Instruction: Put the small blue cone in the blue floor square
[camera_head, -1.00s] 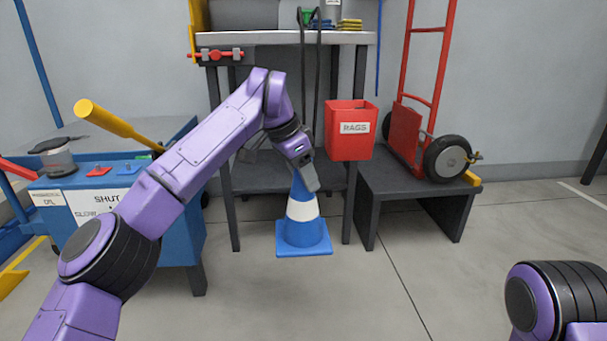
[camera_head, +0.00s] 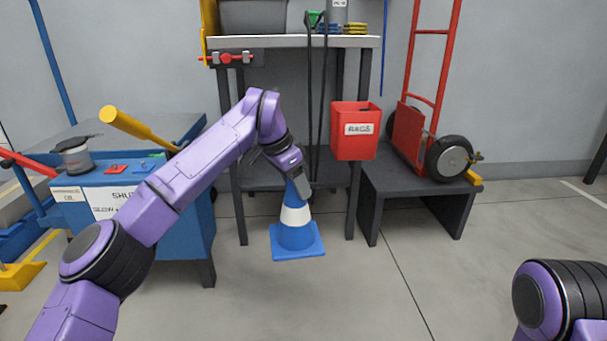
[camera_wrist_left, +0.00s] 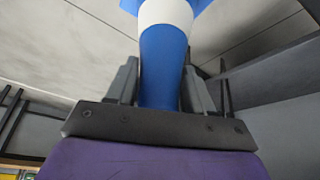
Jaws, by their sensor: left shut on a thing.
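The small blue cone (camera_head: 298,236) has a white band and a square base, and hangs upright below my left gripper (camera_head: 301,184) in the head view. The gripper is shut on the cone's top. In the left wrist view the cone (camera_wrist_left: 161,60) runs between the two fingers of the left gripper (camera_wrist_left: 160,88). The cone looks to be held above the floor, but its height is hard to tell. No blue floor square shows in these frames. Of my right arm only a part shows at the lower right; its gripper is out of view.
A blue cart (camera_head: 185,225) stands at the left with a yellow-handled tool (camera_head: 135,126). Behind the cone is a workbench (camera_head: 290,41) with a red rags bin (camera_head: 356,138). A red hand truck (camera_head: 408,130) stands on a dark low bench (camera_head: 415,188). The front floor is clear.

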